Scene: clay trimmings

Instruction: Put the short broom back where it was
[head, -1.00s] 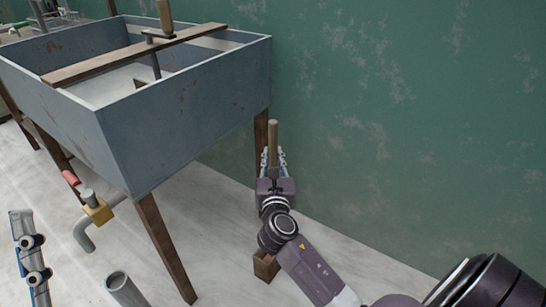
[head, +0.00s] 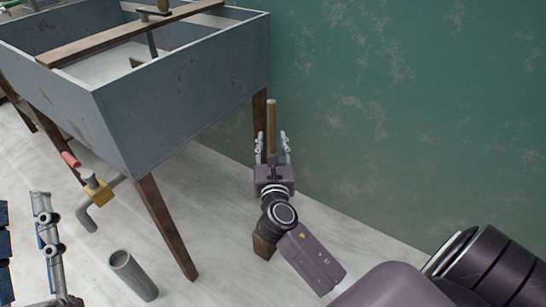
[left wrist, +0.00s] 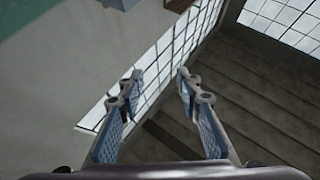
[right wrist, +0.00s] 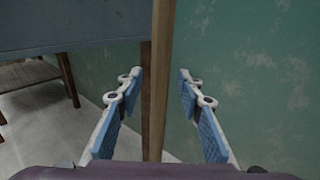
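The short broom shows as a plain upright wooden handle (head: 272,118) at the wall by the back leg of the basin; its lower end is hidden by my right arm. My right gripper (head: 272,142) has its fingers on either side of this handle. In the right wrist view the handle (right wrist: 160,75) runs between the open fingers (right wrist: 158,87), with a gap on both sides. My left gripper (left wrist: 158,85) is open and empty, and is partly visible at the lower left of the head view.
A blue-grey basin (head: 185,118) on wooden legs fills the left, with a plank (head: 110,42) across it. A brown object (head: 264,246) is partly hidden behind my right arm. The green wall (head: 410,110) bounds the right.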

